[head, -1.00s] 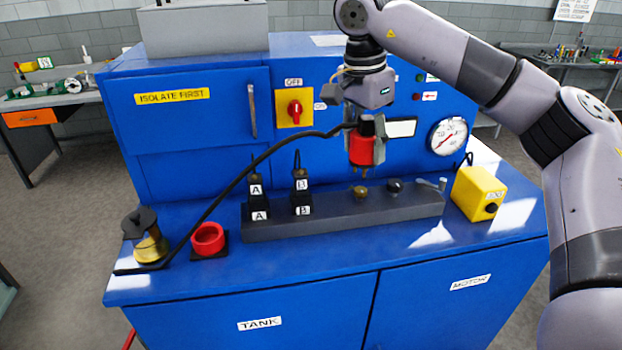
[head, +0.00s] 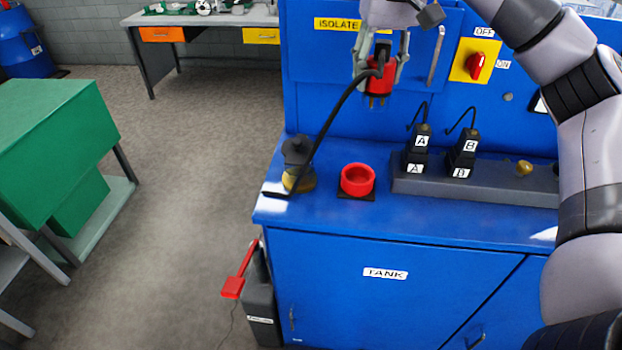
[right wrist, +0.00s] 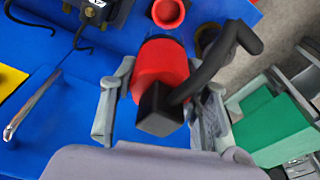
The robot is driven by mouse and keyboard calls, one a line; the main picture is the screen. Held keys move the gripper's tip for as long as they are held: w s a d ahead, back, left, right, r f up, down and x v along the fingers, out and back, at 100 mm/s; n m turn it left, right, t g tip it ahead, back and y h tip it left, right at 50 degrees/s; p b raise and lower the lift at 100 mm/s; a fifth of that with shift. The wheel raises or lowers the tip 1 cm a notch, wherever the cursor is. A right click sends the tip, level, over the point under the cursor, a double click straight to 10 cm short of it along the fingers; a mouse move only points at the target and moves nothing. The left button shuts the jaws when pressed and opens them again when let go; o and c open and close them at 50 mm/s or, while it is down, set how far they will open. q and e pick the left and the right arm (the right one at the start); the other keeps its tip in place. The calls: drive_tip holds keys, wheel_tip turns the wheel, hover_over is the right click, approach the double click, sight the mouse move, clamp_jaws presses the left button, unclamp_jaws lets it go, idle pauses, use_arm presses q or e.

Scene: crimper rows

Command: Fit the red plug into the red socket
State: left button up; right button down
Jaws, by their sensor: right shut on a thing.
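The red plug (head: 380,80) hangs upright with its pins down, its black cable running down to the left. My right gripper (head: 381,72) is shut on it. In the right wrist view the plug (right wrist: 161,65) sits between the fingers of the gripper (right wrist: 160,100). The red socket (head: 357,180) is a round open cup on a black base on the blue bench top. In the head view the plug is above and slightly right of the socket, apart from it. In the right wrist view the socket (right wrist: 167,12) shows beyond the plug. My left gripper is not in view.
A black and brass cable fitting (head: 298,165) stands left of the socket. Right of it, a dark strip (head: 490,185) holds black plugs A (head: 418,150) and B (head: 463,155). The blue cabinet front (head: 400,20) with a red switch (head: 476,66) rises behind.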

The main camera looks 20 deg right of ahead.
drive_tip(key=f, duration=0.1)
drive_tip(key=a+f+n, duration=0.1)
drive_tip(key=shift+w+a+f, duration=0.1)
drive_tip(key=shift+w+f, duration=0.2)
drive_tip(key=shift+w, duration=0.1)
wheel_tip(320, 180, down, 16)
drive_tip(key=p, duration=0.3)
drive_tip(key=shift+s+f+p, duration=0.1)
drive_tip(key=shift+f+p, duration=0.1)
drive_tip(key=shift+p, duration=0.15)
drive_tip(key=shift+d+f, duration=0.2)
drive_tip(key=shift+f, duration=0.25)
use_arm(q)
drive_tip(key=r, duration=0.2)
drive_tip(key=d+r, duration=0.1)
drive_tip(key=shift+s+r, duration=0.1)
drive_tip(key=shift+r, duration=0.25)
use_arm(e)
drive_tip(key=shift+f, duration=0.1)
drive_tip(key=c, duration=0.9)
unclamp_jaws()
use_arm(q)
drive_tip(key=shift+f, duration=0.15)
